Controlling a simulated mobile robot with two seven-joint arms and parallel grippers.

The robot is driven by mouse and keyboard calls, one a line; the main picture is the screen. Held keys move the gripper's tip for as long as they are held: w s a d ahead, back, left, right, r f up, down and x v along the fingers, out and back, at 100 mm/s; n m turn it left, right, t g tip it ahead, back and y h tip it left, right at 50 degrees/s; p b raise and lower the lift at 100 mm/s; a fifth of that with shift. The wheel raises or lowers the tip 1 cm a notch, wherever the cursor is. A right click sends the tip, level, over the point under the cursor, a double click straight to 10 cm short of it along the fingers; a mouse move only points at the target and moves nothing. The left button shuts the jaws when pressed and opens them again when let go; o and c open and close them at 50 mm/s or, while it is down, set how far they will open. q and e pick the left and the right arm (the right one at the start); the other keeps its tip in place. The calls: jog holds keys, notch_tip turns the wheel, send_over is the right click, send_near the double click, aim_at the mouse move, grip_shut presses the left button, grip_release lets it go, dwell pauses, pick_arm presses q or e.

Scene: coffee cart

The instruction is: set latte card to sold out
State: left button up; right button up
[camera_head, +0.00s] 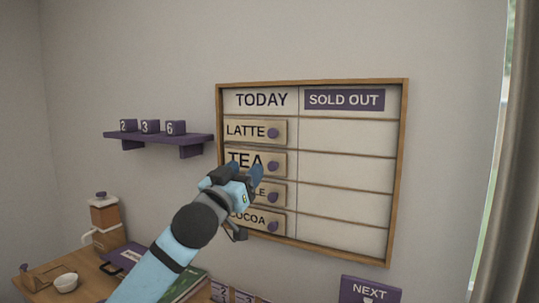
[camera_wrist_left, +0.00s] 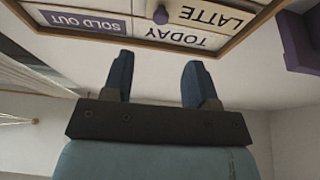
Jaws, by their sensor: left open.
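The menu board (camera_head: 403,140) hangs on the wall with a TODAY column on the left and a SOLD OUT column on the right. The latte card (camera_head: 245,131), with a purple knob, sits in the top row under TODAY. It also shows upside down in the left wrist view (camera_wrist_left: 210,14). My left gripper (camera_head: 247,173) is open and empty, in front of the tea card (camera_head: 243,161) and below the latte card. It partly covers the third card, whose word is mostly hidden, and the cocoa card (camera_head: 250,219). My right gripper is not in view.
The SOLD OUT column is empty. A purple shelf (camera_head: 160,138) with number blocks is on the wall left of the board. A NEXT sign (camera_head: 370,291) is at the lower right.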

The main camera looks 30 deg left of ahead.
aim_at(271, 134)
pick_arm(q)
jog(key=x, duration=0.4)
jog(key=r+p+x, duration=0.1)
jog(key=x, duration=0.4)
jog(key=p+x, duration=0.1)
jog(key=x, duration=0.4)
jog(key=shift+s+a+r, duration=0.2)
jog(key=shift+s+r, duration=0.05)
jog(key=shift+s, duration=0.05)
grip_shut()
